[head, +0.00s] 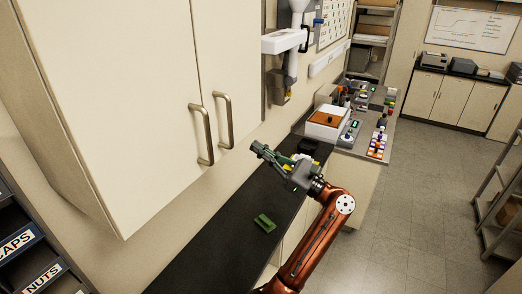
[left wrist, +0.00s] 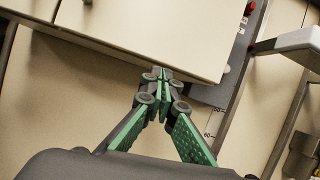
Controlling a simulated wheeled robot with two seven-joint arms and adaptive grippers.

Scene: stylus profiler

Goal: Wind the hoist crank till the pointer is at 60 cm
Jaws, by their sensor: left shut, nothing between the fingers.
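My left gripper (head: 258,148) is shut and empty above the black counter, in front of the wall beside the cabinet. In the left wrist view its green fingertips (left wrist: 163,76) meet, close in the picture to the cabinet's lower edge. A grey scale plate (left wrist: 213,98) on the wall is partly hidden behind the cabinet; a "60" mark shows near its lower end. I cannot tell whether either is the pointer. I cannot clearly make out the hoist crank in either view.
A wall cabinet (head: 110,90) with two bar handles overhangs the black counter (head: 215,235). A green block (head: 264,222) lies on the counter. A white bracket (head: 284,41) juts from the wall. A crowded bench (head: 345,150) stands beyond; open floor (head: 420,190) lies right.

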